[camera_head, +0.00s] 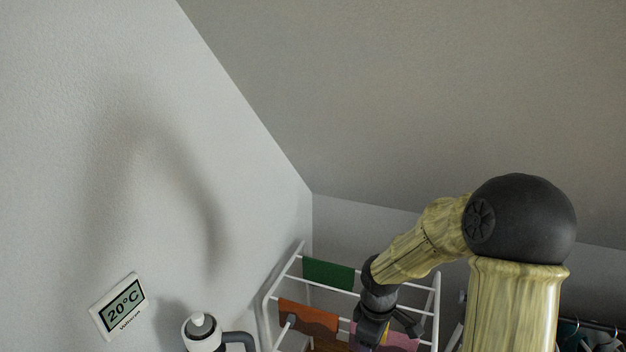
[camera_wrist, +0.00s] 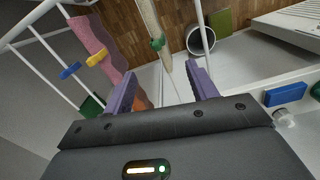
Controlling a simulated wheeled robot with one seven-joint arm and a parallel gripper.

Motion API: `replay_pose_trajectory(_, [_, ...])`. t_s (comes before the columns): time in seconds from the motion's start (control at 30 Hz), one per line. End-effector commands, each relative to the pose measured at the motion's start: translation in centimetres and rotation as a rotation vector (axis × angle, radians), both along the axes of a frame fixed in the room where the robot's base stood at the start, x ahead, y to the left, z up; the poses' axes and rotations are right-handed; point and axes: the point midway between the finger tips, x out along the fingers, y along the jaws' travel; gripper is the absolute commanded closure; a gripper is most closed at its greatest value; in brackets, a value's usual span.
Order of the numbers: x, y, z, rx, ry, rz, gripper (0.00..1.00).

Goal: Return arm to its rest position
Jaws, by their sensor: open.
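My arm shows in the head view, bent at a dark round joint, with its forearm sloping down to the left. My gripper (camera_head: 385,328) hangs low in front of a white drying rack (camera_head: 436,300), near the bottom edge. In the wrist view my gripper (camera_wrist: 160,70) has two purple fingers spread apart, with nothing held between them. A pale pole with a green clip shows beyond the gap. No drawer can be made out clearly in either view.
The rack carries a green cloth (camera_head: 328,273), an orange cloth (camera_head: 308,316) and a pink cloth (camera_wrist: 95,45). A thermometer display (camera_head: 124,306) is on the left wall. A white container (camera_wrist: 201,40) stands on the wooden floor. A blue block (camera_wrist: 285,95) is at right.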

Motion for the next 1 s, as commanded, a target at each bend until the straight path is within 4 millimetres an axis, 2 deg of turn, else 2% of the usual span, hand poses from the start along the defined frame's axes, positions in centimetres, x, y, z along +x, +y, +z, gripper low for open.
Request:
replay_pose_trajectory(0.3, [-6.5, -0.5, 4.4, 0.03, -0.13, -0.616, 0.42])
replay_pose_trajectory(0.5, [-9.4, -0.8, 6.1, 0.117, -0.199, -0.948, 0.42])
replay_pose_trajectory(0.63, [-10.0, -0.9, 6.4, 0.141, -0.208, -1.019, 0.42])
replay_pose_trajectory(1.0, [-9.9, -0.9, 6.4, 0.139, -0.207, -1.018, 0.42])
